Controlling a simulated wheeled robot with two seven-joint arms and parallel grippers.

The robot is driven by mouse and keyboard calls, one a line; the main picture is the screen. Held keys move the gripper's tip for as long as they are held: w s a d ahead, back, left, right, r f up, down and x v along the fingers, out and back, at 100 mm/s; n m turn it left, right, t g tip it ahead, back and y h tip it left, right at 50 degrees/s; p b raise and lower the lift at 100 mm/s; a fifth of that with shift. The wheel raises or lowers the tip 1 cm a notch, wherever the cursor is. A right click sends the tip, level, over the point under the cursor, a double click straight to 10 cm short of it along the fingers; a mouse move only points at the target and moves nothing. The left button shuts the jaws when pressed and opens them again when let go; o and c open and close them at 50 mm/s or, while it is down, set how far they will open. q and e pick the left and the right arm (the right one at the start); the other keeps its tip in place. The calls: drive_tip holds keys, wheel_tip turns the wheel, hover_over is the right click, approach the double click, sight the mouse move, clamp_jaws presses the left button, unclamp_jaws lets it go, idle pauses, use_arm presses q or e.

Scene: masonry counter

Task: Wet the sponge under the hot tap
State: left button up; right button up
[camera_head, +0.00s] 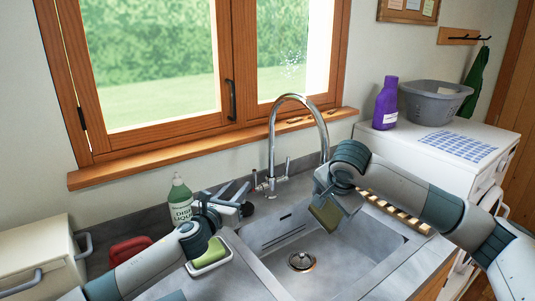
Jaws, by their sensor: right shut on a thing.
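A chrome swan-neck tap (272,145) stands behind the sink (378,240), with small upright levers at its base, one on the left (257,182) and one on the right (287,166). Which is hot I cannot tell. My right gripper (328,205) is shut on an olive-green sponge (324,217), held above the basin below the spout's end. No running water shows. My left gripper (241,190) has its fingers spread and looks empty, just left of the tap's left lever, apparently apart from it.
A green-and-white dish liquid bottle (180,199) stands left of my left gripper. A light green item (210,253) and a red item (130,249) lie by my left arm. A purple bottle (386,103) and grey basin (434,101) stand on the white cabinet at right.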

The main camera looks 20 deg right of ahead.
use_arm(q)
drive_tip(key=s+d+r+n+g+h, duration=0.2)
drive_tip(key=s+r+n+g+h, duration=0.4)
drive_tip(key=s+r, duration=0.3)
drive_tip(key=s+d+r+n+g+h, duration=0.2)
drive_tip(key=s+r+n+g+h, duration=0.4)
drive_tip(key=s+r, duration=0.2)
drive_tip(key=shift+s+d+r+n+g, duration=0.2)
drive_tip(key=shift+s+r+n+g, duration=0.2)
drive_tip(key=shift+r, duration=0.7)
drive_tip(key=shift+w, duration=0.1)
